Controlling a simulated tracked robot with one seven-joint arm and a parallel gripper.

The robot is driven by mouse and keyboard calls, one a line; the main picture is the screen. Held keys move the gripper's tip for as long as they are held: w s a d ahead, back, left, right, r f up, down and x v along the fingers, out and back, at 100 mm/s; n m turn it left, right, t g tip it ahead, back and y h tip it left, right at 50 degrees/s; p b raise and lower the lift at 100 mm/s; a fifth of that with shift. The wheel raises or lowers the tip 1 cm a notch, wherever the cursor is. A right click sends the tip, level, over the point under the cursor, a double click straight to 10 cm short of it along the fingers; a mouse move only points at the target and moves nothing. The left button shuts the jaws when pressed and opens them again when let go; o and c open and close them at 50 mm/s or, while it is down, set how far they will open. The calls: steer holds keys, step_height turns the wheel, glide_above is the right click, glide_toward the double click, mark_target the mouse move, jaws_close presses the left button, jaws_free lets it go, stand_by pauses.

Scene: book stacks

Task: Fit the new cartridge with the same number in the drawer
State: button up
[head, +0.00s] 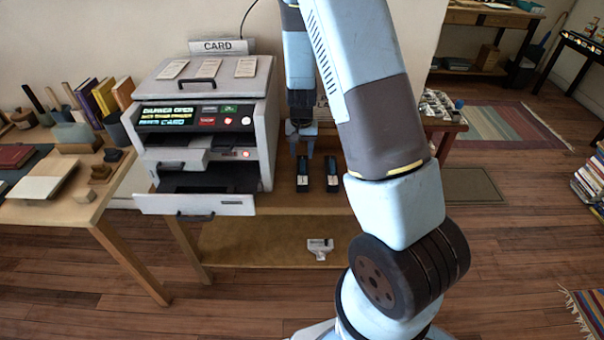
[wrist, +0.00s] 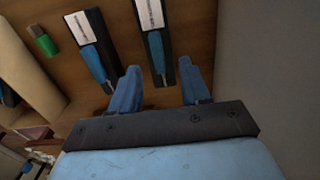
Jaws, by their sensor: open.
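Two dark cartridges with white labels stand side by side on the wooden table right of the printer: a left one (head: 303,176) and a right one (head: 332,178). My gripper (head: 302,150) is open and empty, pointing down just above them. In the wrist view the left cartridge (wrist: 95,47) is outside my fingers. The right cartridge (wrist: 156,42) lies in line with the gap between my fingertips (wrist: 160,80), apart from them. Their numbers are too small to read. The printer's lower drawer (head: 196,205) is pulled out; its dark inside shows no readable number.
The printer (head: 263,115) has a lit screen (head: 168,113) with several lines; one reads like "DRAWER OPEN". A small pale object (head: 320,247) lies on the shelf below. A green-tipped item (wrist: 43,41) shows in the wrist view. A cluttered desk (head: 75,205) stands at left.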

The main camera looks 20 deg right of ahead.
mark_target(302, 164)
steer(key=shift+d+f, duration=0.2)
steer(key=shift+f, duration=2.45)
steer(key=shift+c, duration=0.3)
jaws_close()
